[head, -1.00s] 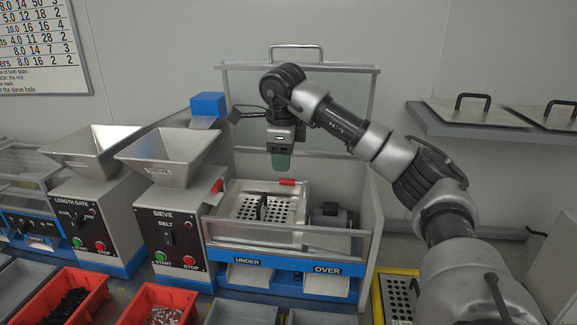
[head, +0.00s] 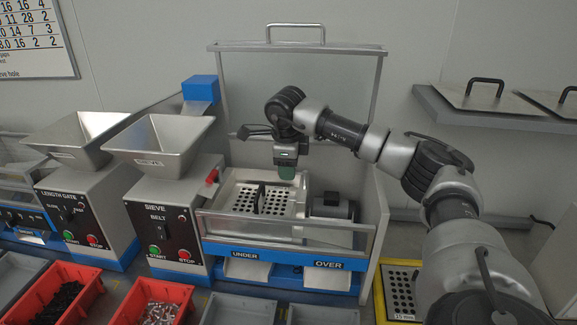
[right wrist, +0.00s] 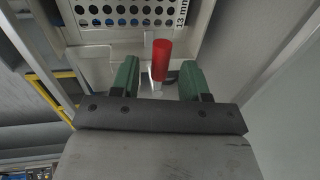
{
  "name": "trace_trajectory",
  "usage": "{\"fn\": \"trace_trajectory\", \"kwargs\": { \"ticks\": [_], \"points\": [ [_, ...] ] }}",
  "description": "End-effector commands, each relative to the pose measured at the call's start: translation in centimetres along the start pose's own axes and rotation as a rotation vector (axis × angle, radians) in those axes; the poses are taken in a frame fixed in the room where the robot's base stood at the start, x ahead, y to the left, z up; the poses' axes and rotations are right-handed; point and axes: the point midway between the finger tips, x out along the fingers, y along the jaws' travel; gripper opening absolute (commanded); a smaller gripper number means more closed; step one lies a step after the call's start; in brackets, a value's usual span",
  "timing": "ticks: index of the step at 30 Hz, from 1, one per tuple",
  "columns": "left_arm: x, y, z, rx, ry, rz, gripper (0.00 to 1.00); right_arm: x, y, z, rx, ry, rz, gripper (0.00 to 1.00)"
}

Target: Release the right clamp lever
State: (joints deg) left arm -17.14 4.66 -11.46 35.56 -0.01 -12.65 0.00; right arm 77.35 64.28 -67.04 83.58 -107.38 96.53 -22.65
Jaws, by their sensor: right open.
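The right clamp lever (right wrist: 161,60) has a red handle and stands between the two green fingers of my right gripper (right wrist: 160,74) in the right wrist view. Gaps show on both sides of the handle, so the open fingers do not touch it. In the head view my right gripper (head: 286,172) points down at the right rear of the sieve box and hides this lever. The left clamp lever (head: 211,177), also red, shows at the box's left side. The perforated sieve plate (head: 240,200) lies in the box with a dark handle on it. My left gripper is out of view.
A raised clear cover (head: 378,85) stands behind the box. A grey motor (head: 332,207) sits right of the plate. Steel hoppers (head: 160,140) stand to the left. A clear front panel (head: 285,232) edges the box. Red bins (head: 155,297) stand in front.

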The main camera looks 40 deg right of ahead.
Motion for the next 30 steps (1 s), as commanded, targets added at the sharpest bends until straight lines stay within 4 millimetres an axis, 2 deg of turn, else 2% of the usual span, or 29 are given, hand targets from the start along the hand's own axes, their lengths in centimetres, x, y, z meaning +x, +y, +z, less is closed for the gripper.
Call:
{"fn": "trace_trajectory", "kwargs": {
  "ticks": [3, 11, 20, 30],
  "points": [
    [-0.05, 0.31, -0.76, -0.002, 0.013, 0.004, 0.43, 0.61, 0.01, -0.06, 0.0, 0.002, 0.001, 0.45],
    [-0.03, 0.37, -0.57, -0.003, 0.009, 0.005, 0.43, 0.69, 0.01, -0.04, 0.0, 0.001, 0.0, 0.45],
    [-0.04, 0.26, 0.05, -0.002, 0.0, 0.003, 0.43, 0.65, 0.01, -0.02, 0.0, 0.001, 0.0, 0.0],
    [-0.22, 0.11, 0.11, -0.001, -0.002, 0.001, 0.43, 0.54, 0.18, -0.03, -0.042, -0.009, 0.0, 0.0]
  ]
}}
